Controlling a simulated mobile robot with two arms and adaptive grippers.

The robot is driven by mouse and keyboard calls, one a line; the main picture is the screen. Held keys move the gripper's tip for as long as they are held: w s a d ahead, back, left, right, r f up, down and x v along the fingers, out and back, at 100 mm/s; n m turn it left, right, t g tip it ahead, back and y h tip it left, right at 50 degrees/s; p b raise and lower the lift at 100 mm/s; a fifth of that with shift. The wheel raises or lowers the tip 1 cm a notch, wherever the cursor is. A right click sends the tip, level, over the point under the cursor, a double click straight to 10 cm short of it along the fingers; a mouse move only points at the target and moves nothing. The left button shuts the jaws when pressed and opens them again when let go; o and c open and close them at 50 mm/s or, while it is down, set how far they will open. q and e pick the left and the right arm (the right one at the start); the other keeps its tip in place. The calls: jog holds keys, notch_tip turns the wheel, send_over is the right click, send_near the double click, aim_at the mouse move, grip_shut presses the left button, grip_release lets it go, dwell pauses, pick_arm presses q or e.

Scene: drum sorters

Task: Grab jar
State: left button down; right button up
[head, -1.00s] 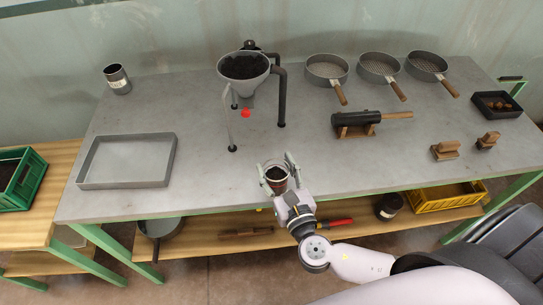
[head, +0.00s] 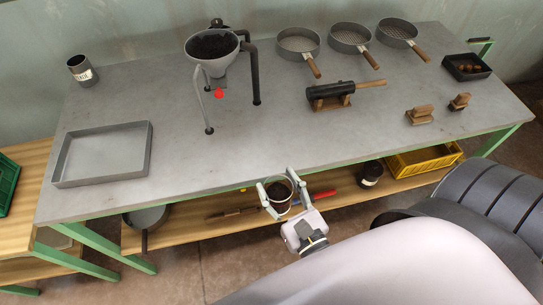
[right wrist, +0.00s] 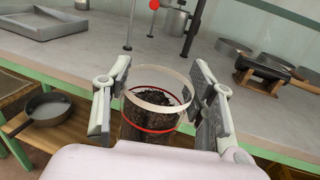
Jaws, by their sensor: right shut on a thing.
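A clear jar (head: 279,197) with dark, granular contents and a red band is held by my right gripper (head: 283,188). The jar is off the table, in front of its near edge. In the right wrist view the jar (right wrist: 152,112) stands between the two grey finger pads, which press on its sides, and its top is open. A second, dark jar with a white label (head: 82,70) stands at the table's back left. Another dark jar (head: 370,173) is on the lower shelf. My left gripper is not in view.
The grey table (head: 250,145) holds a funnel on a stand (head: 212,50), an empty grey tray (head: 102,154), several sieves (head: 350,38), a mallet (head: 330,93) and a dark box (head: 468,68). A yellow crate (head: 425,160) and a pan (head: 146,216) are on the shelf below.

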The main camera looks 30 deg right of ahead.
jog(key=shift+s+a, duration=0.2)
jog(key=shift+s, duration=3.75)
